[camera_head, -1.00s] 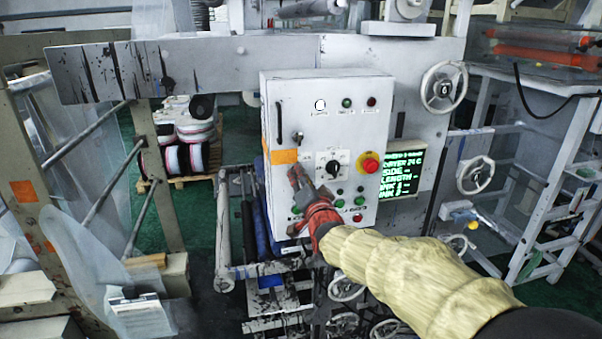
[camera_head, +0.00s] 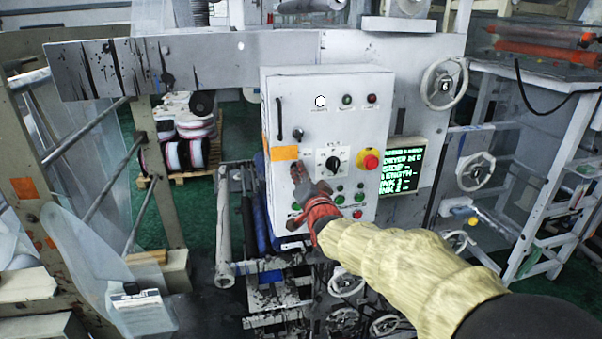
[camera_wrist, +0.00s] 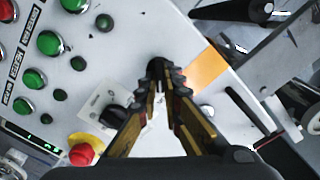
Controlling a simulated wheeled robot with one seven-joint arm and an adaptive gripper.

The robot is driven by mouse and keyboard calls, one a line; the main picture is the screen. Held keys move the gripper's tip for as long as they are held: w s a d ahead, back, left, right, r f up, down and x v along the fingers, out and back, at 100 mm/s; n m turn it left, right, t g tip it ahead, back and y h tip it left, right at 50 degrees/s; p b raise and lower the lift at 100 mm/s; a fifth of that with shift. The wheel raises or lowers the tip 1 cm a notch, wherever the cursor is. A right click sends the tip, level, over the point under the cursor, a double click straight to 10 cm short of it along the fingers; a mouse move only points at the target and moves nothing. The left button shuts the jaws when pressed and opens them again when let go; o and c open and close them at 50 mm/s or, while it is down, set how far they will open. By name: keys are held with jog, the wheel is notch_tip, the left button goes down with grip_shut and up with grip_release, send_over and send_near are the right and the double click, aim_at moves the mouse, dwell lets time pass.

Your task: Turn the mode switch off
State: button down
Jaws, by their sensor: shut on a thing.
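The grey control box (camera_head: 375,110) stands upright in front of me with buttons and switches on its face. My gripper (camera_head: 299,173) is at the lower left of this face, just below an orange label (camera_head: 284,153). In the wrist view my gripper (camera_wrist: 161,70) has its fingertips close together on a small black switch (camera_wrist: 156,62), mostly hidden by them. I cannot read its label or its setting. A black rotary knob (camera_head: 333,163) on a white plate is to the right of the fingers and also shows in the wrist view (camera_wrist: 117,115).
A red stop button (camera_head: 369,161) on yellow is right of the knob. Green buttons (camera_head: 340,199) sit below, close to my gripper. A green-text screen (camera_head: 402,166) and handwheels (camera_head: 443,84) are on the right. A door handle (camera_head: 279,120) is at the box's left edge.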

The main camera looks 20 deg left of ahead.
jog(key=shift+f+n+b, duration=0.15)
jog(key=shift+n+b, duration=0.15)
jog(key=shift+b, duration=0.55)
jog(key=shift+s+a+n+b, duration=0.1)
jog(key=shift+a+n+b, duration=0.1)
jog(key=shift+n+b, duration=3.5)
jog(key=shift+s+a+n+b, duration=0.15)
jog(key=shift+n+b, duration=2.2)
jog(key=shift+n, duration=2.55)
jog(key=c, duration=2)
grip_release()
jog(key=shift+c, duration=0.2)
jog(key=shift+o, duration=0.4)
